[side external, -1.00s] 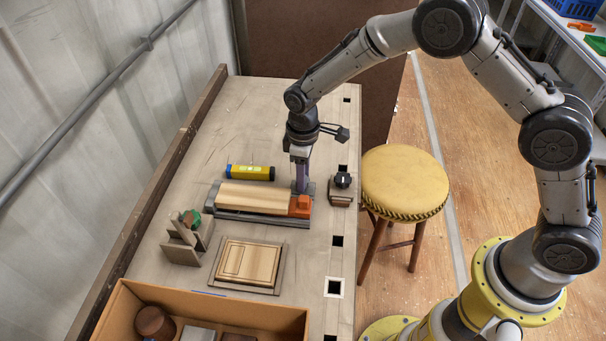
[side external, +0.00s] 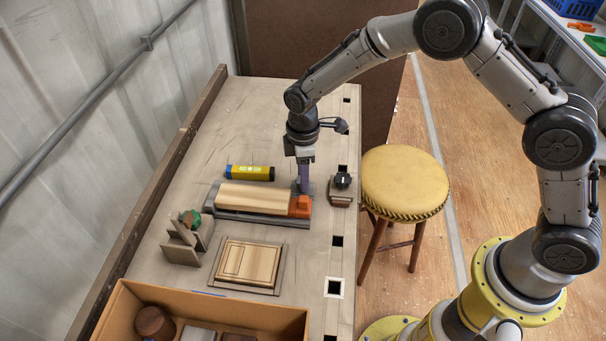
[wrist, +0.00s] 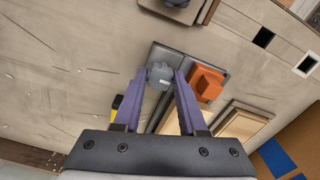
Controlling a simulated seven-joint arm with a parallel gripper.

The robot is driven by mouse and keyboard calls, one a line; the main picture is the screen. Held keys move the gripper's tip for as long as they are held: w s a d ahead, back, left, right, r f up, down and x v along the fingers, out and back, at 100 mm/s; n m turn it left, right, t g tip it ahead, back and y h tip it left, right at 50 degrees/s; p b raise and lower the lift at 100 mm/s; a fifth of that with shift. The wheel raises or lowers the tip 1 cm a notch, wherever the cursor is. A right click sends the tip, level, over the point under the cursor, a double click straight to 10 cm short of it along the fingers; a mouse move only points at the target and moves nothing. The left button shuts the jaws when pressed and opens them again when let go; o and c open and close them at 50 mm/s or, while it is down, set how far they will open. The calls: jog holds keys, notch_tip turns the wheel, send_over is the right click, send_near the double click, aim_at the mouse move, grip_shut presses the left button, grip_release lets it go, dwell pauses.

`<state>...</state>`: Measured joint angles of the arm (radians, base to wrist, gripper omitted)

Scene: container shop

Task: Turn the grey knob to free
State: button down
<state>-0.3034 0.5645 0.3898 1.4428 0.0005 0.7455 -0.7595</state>
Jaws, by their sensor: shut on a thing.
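The grey knob (wrist: 160,75) shows in the wrist view between the two purple fingers of my gripper (wrist: 163,82). The fingers are shut on it from both sides. The knob stands on a dark grey base plate (wrist: 170,52), beside an orange block (wrist: 204,82). In the side external view my gripper (side external: 304,190) points down at the right end of the plate, behind the orange block (side external: 300,206), and the knob is hidden there. A pale wooden board (side external: 255,198) lies on the same fixture, left of the orange block. I cannot read any mark for the free position.
A yellow cylinder (side external: 250,172) lies behind the fixture. A black knob on a small block (side external: 341,182) stands close to the right. In front are a framed wooden panel (side external: 248,263), a wooden stand (side external: 188,240) and a cardboard box (side external: 260,318). The bench's far part is clear.

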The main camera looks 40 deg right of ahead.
jog(key=shift+r, duration=0.15)
jog(key=shift+c, duration=2.3)
grip_release()
notch_tip(320, 180, up, 14)
